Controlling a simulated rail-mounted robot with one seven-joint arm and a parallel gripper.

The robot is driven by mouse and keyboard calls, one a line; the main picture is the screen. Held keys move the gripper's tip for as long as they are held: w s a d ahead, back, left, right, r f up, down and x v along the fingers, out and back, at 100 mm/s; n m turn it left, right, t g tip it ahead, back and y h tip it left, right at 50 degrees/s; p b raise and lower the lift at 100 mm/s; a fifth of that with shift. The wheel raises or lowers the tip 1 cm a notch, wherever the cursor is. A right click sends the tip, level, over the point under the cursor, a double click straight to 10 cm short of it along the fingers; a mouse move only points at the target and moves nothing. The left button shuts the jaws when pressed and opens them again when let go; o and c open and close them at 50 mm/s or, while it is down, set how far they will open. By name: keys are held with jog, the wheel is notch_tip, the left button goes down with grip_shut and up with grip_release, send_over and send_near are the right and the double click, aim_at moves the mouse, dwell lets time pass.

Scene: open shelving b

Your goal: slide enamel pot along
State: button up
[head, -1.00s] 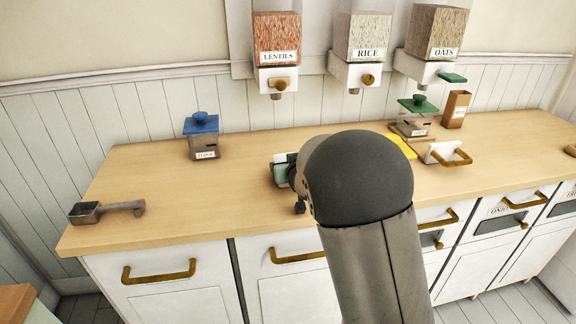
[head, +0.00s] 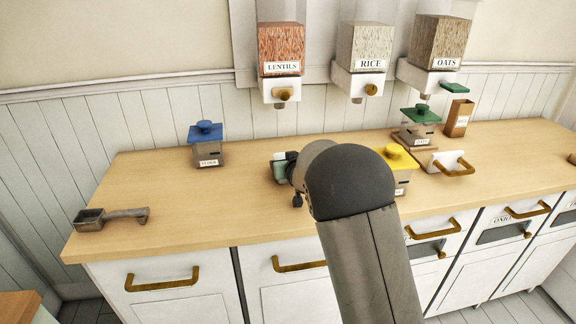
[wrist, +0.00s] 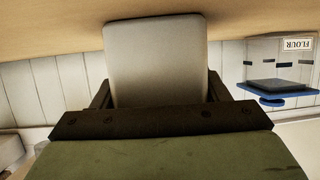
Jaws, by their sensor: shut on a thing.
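My gripper (wrist: 155,92) is shut on a pale, round-cornered block (wrist: 155,50), which stands out between its dark fingers in the wrist view. In the head view my arm's dark rounded joint hides most of the hand. A small green and white part (head: 281,167) shows left of it, above the counter's middle. I cannot tell whether the pale block is the enamel pot. Three lidded pots stand on the counter: a blue-lidded one labelled FLOUR (head: 208,158) at left, a yellow-lidded one (head: 400,176) right of my arm, and a green-lidded one (head: 420,135) further right.
A metal scoop (head: 110,218) lies at the counter's left front. Lentils (head: 281,50), rice (head: 364,48) and oats (head: 438,42) dispensers hang on the wall. A brown box (head: 459,118) and a brass-handled white object (head: 445,163) stand at right. The counter (head: 155,185) is clear between scoop and FLOUR pot.

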jog(key=shift+w+a+p, duration=0.55)
jog(key=shift+w+p, duration=0.3)
jog(key=shift+w, duration=1.05)
jog(key=shift+w+a+p, duration=0.5)
jog(key=shift+w+p, duration=0.3)
jog(key=shift+w, duration=1.15)
jog(key=shift+w+a+p, duration=0.55)
jog(key=shift+w+p, duration=0.3)
jog(key=shift+w, duration=1.05)
jog(key=o, duration=1.1)
jog(key=b+v, duration=0.4)
jog(key=v, duration=1.3)
jog(key=s+d+m+g+h, duration=0.2)
jog(key=s+d+g+h, duration=0.1)
jog(key=s+d, duration=0.65)
jog(key=s+d+f+g, duration=0.1)
jog(key=s+d+g, duration=0.2)
jog(key=s, duration=0.9)
jog(key=s+d+f+m+g+p, duration=0.1)
jog(key=s+d+f+g, duration=0.1)
jog(key=s, duration=1)
jog(key=s+d+f+g+h, duration=0.1)
jog(key=s+d+g, duration=0.3)
jog(key=s, duration=0.7)
jog(key=shift+s+f+p, duration=0.3)
jog(key=shift+s+f, duration=0.1)
jog(key=shift+f, duration=0.15)
